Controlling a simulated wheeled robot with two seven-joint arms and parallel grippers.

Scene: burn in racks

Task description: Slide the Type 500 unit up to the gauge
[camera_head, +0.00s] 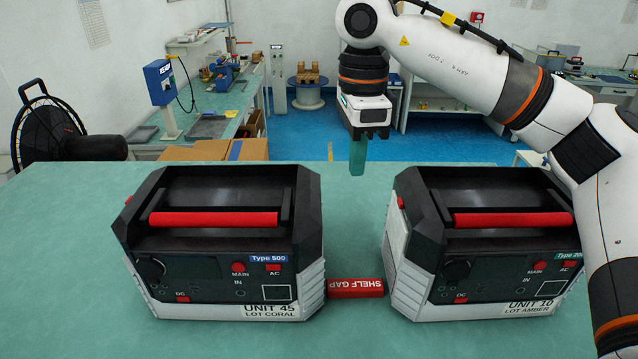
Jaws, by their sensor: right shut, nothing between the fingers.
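The Type 500 unit (215,250) is a black and pale grey box with a red handle bar, upright on the left of the green table. Its labels read UNIT 45, LOT CORAL. The gauge (355,287) is a red bar marked SHELF GAP, lying on the table between this unit and a second one. Its left end is very close to the Type 500 unit's side; I cannot tell whether they touch. My right gripper (357,157) is shut and empty, pointing down above the gap, behind the gauge in the picture. My left gripper is out of view.
A similar unit (480,260), labelled UNIT 10, LOT AMBER, stands right of the gauge, partly hidden by my right arm. The green table (60,230) is clear at the left and behind the units. A black fan (60,135) and cardboard boxes (205,150) are beyond it.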

